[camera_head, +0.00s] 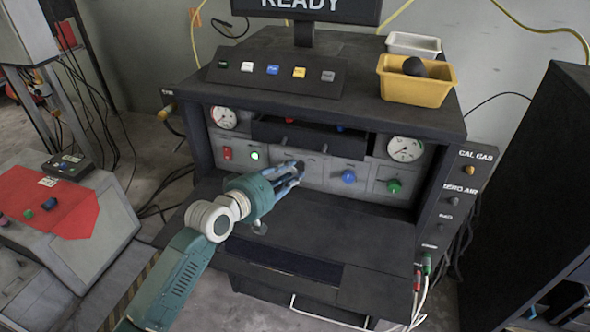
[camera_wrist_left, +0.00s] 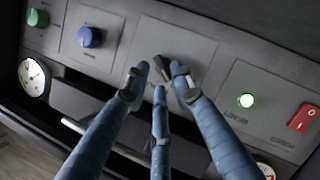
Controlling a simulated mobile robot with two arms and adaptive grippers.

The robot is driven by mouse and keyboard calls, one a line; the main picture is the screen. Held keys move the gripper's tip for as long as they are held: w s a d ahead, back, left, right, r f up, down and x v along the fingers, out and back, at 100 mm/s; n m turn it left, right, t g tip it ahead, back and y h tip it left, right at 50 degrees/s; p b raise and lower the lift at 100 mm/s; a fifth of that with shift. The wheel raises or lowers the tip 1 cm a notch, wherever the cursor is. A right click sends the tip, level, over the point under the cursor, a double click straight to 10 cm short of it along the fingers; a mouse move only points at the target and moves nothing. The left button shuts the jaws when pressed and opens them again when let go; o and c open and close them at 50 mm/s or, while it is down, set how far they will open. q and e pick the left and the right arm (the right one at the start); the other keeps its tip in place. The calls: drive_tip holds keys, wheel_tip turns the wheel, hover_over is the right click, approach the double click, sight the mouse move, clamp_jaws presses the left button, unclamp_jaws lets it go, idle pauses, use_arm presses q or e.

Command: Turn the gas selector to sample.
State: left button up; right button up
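A black selector knob (camera_wrist_left: 163,66) sits on a pale panel plate in the left wrist view; I take it to be the gas selector. My left gripper (camera_wrist_left: 160,80) has three blue fingers, with the two upper tips on either side of the knob and the third below. The tips stand apart and a small gap shows, so firm contact is not visible. In the head view, my left gripper (camera_head: 299,168) reaches the middle of the panel and its fingers mostly hide the knob. The label positions around the knob are not readable. My right gripper is not in view.
A blue knob (camera_head: 348,176) and a green knob (camera_head: 394,187) are right of the gripper; a lit green button (camera_head: 254,155) and red switch (camera_head: 227,153) are left. Above is a dark overhanging drawer (camera_head: 310,138). The dark shelf (camera_head: 330,225) below is clear. A yellow bin (camera_head: 417,84) stands on top.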

sight(299, 167)
use_arm(q)
drive_tip(key=shift+x, duration=1.2)
clamp_jaws()
drive_tip(key=shift+r, duration=0.1)
